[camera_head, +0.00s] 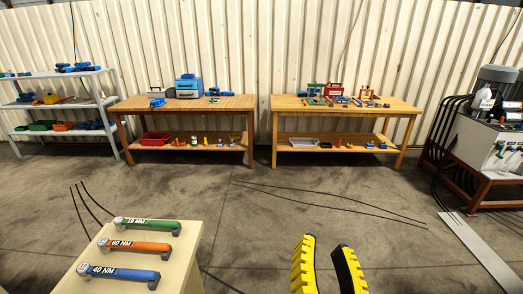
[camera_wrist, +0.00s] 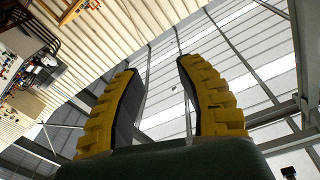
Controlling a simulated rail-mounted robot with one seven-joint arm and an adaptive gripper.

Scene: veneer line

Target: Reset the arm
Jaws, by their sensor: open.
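My gripper (camera_head: 328,262) shows at the bottom of the head view, its two yellow-and-black ribbed fingers apart with nothing between them. It is over bare floor, to the right of a cream stand. In the wrist view my gripper (camera_wrist: 158,95) points up toward the roof beams and wall, its fingers spread and empty. The rest of my arm is out of the head view.
The cream stand (camera_head: 187,262) holds a green (camera_head: 148,225), an orange (camera_head: 142,246) and a blue torque wrench (camera_head: 125,272). Two wooden tables (camera_head: 240,103) (camera_head: 405,105), a grey shelf (camera_head: 110,100) and a machine (camera_head: 490,143) stand farther back. Cables (camera_head: 330,205) cross the open floor.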

